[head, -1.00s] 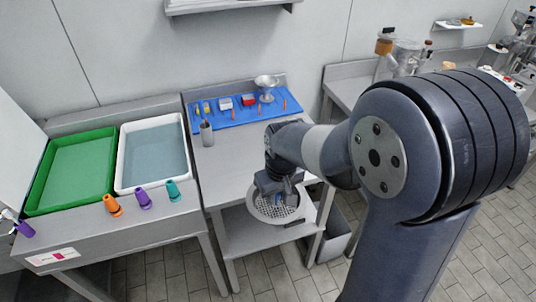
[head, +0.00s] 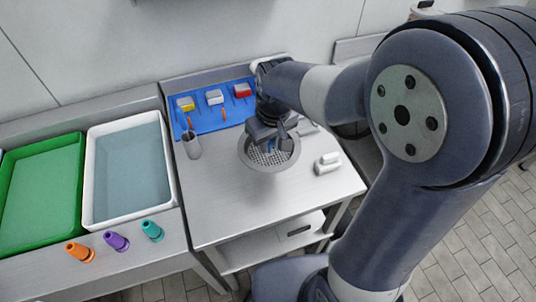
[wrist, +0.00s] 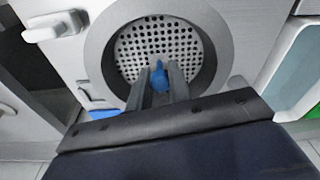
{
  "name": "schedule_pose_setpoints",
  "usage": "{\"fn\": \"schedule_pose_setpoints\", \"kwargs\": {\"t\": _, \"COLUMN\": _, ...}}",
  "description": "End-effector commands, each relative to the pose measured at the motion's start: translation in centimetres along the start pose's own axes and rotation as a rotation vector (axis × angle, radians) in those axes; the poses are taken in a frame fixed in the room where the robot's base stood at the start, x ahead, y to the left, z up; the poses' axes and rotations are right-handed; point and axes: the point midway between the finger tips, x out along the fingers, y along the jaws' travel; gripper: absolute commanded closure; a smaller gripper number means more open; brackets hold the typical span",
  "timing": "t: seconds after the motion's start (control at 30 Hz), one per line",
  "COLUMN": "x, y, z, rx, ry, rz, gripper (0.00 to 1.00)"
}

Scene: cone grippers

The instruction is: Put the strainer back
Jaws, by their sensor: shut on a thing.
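The strainer (head: 259,158) is a round grey dish with a wide rim and a perforated middle. In the wrist view the strainer (wrist: 216,45) lies straight ahead, with a blue knob (wrist: 160,76) at its centre. My gripper (head: 275,140) is shut on that knob, with both fingers around it in the wrist view (wrist: 158,88). The strainer is over the right-middle part of the steel table (head: 225,210). I cannot tell whether it touches the tabletop. My wrist and gripper hide part of its far side.
A blue mat (head: 205,120) with several small coloured blocks lies at the table's back. A grey cup (head: 192,145) stands left of the strainer, a white object (head: 327,163) right. A white tray (head: 130,175) and green tray (head: 40,200) are left. The table's front is clear.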

Motion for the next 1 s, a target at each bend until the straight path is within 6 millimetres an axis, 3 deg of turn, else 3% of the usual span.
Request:
{"fn": "schedule_pose_setpoints", "kwargs": {"t": 0.23, "x": 4.4, "y": 0.0, "z": 0.7, "rx": 0.000, "ry": -0.008, "rz": -0.002, "gripper": 1.00}}
{"fn": "schedule_pose_setpoints", "kwargs": {"t": 0.63, "x": 8.8, "y": 0.0, "z": 1.2, "rx": 0.001, "ry": -0.006, "rz": -0.001, "gripper": 1.00}}
{"fn": "schedule_pose_setpoints", "kwargs": {"t": 1.0, "x": 9.7, "y": 0.0, "z": 1.2, "rx": 0.001, "ry": -0.001, "rz": 0.000, "gripper": 1.00}}
